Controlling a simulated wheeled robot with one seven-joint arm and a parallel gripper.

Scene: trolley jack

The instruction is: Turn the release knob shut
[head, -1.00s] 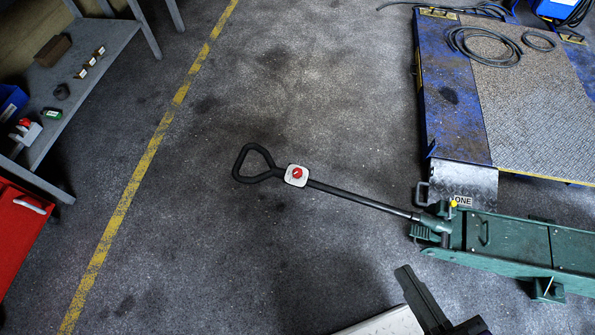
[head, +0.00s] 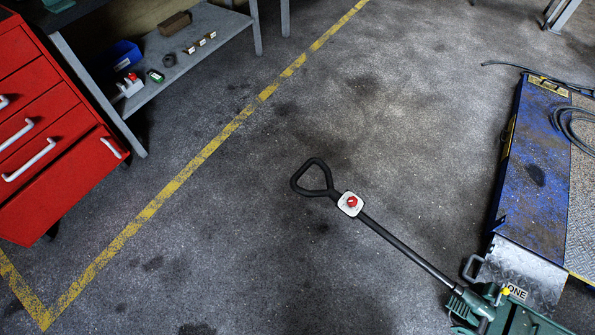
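The red release knob (head: 352,202) sits on a white plate (head: 345,209) on the jack's black handle (head: 405,250), just below the loop grip (head: 313,178). A mark on the knob's face is too small to read clearly. The handle slants down to the right to the green trolley jack (head: 500,316), which is cut off by the bottom edge of the head view. My gripper is not in view.
A blue lift platform (head: 537,175) with a hose (head: 572,128) lies at the right. A red drawer cabinet (head: 60,145) and a grey shelf bench (head: 190,62) stand at the upper left. Open floor with a yellow line (head: 180,178) surrounds the handle's left side.

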